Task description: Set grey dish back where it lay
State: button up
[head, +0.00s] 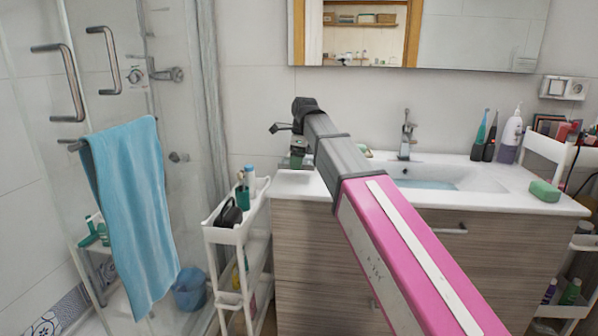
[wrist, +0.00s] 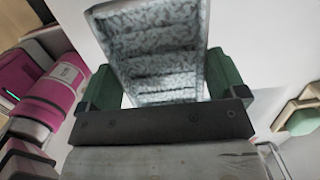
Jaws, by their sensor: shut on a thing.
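The grey dish (wrist: 155,52), mottled and ribbed inside, sits between the green fingertips of my gripper (wrist: 165,82) in the wrist view. The fingers press on its two long sides, and its near end is hidden behind the gripper's dark bar. In the head view my gripper (head: 292,161) points down at the left end of the white sink counter (head: 320,185). The dish is too small there to tell apart from the fingers, and I cannot tell whether it touches the counter.
A small holder with green soap (wrist: 303,120) lies to the right in the wrist view. The basin and faucet (head: 406,135) are right of my gripper. A green sponge (head: 545,190) lies at the counter's right end. A white cart (head: 232,235) stands left of the cabinet.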

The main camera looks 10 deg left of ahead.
aim_at(299, 178)
jog(key=shift+w+d+f, duration=0.15)
jog(key=shift+w+f, duration=0.05)
jog(key=shift+f, duration=1.95)
jog(key=shift+f, duration=0.15)
jog(key=o, duration=0.5)
jog(key=shift+o, duration=0.2)
jog(key=r, duration=0.4)
jog(key=d+r, duration=0.1)
jog(key=r, duration=0.7)
jog(key=shift+s+d+r, duration=0.1)
jog(key=shift+d, duration=0.15)
